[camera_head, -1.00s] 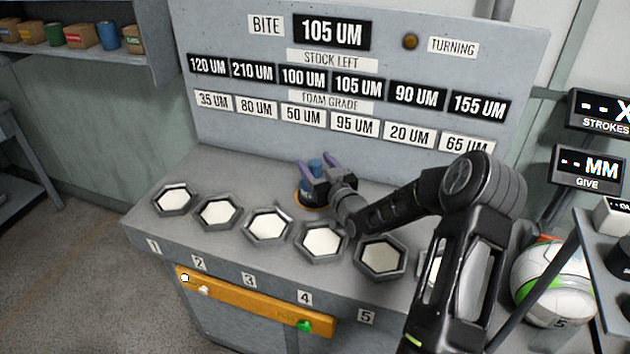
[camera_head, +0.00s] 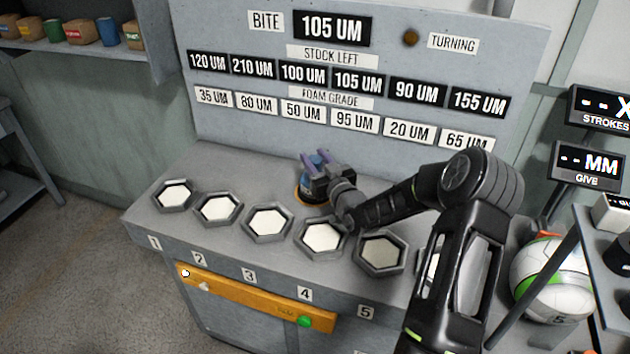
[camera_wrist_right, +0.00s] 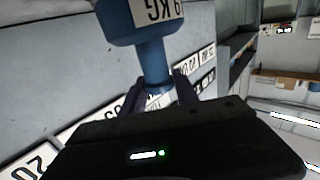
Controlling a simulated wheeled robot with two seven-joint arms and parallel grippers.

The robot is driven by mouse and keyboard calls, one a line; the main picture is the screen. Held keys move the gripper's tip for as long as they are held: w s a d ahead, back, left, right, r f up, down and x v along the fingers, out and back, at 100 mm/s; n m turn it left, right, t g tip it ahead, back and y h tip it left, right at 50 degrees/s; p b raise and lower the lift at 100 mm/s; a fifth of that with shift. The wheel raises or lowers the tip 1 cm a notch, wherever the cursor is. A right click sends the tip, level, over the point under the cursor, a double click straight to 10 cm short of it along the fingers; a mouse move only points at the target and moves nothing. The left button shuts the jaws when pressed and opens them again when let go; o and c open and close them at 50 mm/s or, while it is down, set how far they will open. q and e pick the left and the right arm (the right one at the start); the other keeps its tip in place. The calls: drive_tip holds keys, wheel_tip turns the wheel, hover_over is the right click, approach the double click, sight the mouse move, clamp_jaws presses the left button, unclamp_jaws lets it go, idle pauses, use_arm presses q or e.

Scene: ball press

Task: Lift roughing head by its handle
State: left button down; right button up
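The roughing head (camera_head: 313,189) is a dark blue weight on an orange-rimmed spot at the back of the grey bench. In the right wrist view its blue body (camera_wrist_right: 128,22) bears a white KG label, and its narrower blue handle (camera_wrist_right: 154,62) runs down between my fingers. My right gripper (camera_head: 317,159) has its two purple fingers on either side of the handle; in the wrist view the fingertips (camera_wrist_right: 158,80) lie against it, with little or no gap. The head appears still seated on the bench. My left gripper is not in view.
Several hexagonal pads (camera_head: 268,223) line the bench front, close to my right arm. A grey sign panel (camera_head: 230,140) stands behind. An orange strip (camera_head: 255,298) is on the bench front. A white and green ball (camera_head: 550,280) and a rack are at right.

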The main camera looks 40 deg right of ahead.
clamp_jaws()
idle(0.3)
idle(0.6)
drive_tip(key=shift+r, duration=0.15)
